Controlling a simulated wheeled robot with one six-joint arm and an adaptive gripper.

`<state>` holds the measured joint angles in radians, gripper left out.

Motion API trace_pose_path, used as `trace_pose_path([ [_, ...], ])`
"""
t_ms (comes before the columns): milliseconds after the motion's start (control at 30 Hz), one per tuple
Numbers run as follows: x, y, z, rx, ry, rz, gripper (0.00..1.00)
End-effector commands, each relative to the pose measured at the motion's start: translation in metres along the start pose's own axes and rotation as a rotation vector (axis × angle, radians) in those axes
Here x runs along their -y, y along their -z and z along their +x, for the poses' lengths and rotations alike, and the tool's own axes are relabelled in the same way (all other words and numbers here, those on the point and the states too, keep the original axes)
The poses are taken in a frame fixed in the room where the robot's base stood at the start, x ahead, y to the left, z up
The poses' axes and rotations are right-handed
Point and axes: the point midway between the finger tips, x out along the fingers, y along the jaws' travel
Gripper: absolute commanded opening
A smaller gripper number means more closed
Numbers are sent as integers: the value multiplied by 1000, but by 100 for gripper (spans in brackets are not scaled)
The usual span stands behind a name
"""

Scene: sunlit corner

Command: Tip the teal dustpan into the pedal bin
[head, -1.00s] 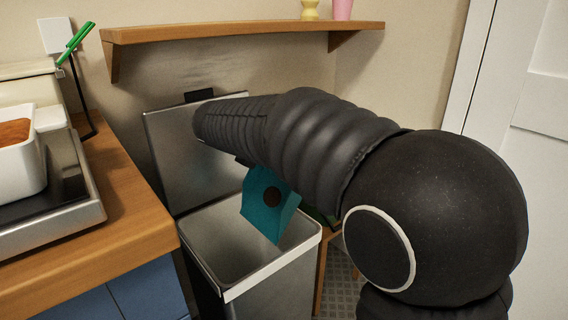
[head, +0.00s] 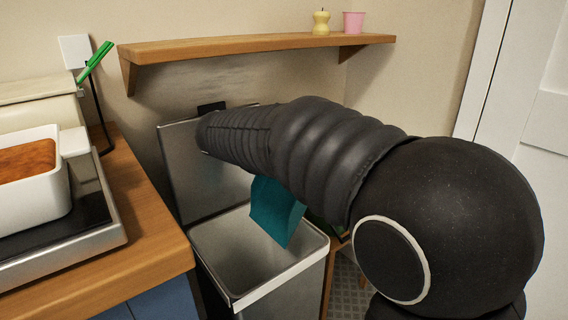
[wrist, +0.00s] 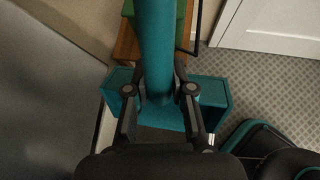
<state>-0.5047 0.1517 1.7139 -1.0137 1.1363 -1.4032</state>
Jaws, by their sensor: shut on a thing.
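The teal dustpan (head: 272,212) hangs steeply tilted over the open mouth of the pedal bin (head: 282,284), its lower corner just above or inside the rim line. No load shows on its visible face. The bin's lid (head: 182,165) stands raised at the back, and the visible interior looks empty; its bottom is hidden. My gripper is hidden behind my arm in the head view. In the wrist view my gripper (wrist: 162,90) is shut around the teal handle, with the pan's body (wrist: 213,96) spreading beyond both fingers.
A wooden counter (head: 150,215) stands close left of the bin, with a white dish (head: 35,180) of brown food on it. A wall shelf (head: 255,46) with a yellow pot (head: 321,22) and pink cup (head: 353,22) runs above. A white door (head: 535,130) is at right.

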Motion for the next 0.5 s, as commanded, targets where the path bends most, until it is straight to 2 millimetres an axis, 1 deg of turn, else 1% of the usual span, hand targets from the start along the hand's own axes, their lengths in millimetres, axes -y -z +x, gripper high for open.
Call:
trace_pose_path([
  [67,2,11,8,-1,2,-2,0],
  [100,2,19,14,-2,3,-4,0],
  [133,3,23,16,-2,2,-3,0],
  [167,3,22,16,-1,2,-2,0],
  [300,0,3,2,0,-1,2,0],
  [367,0,0,0,1,-1,3,0],
  [500,3,23,17,-2,2,-3,0],
])
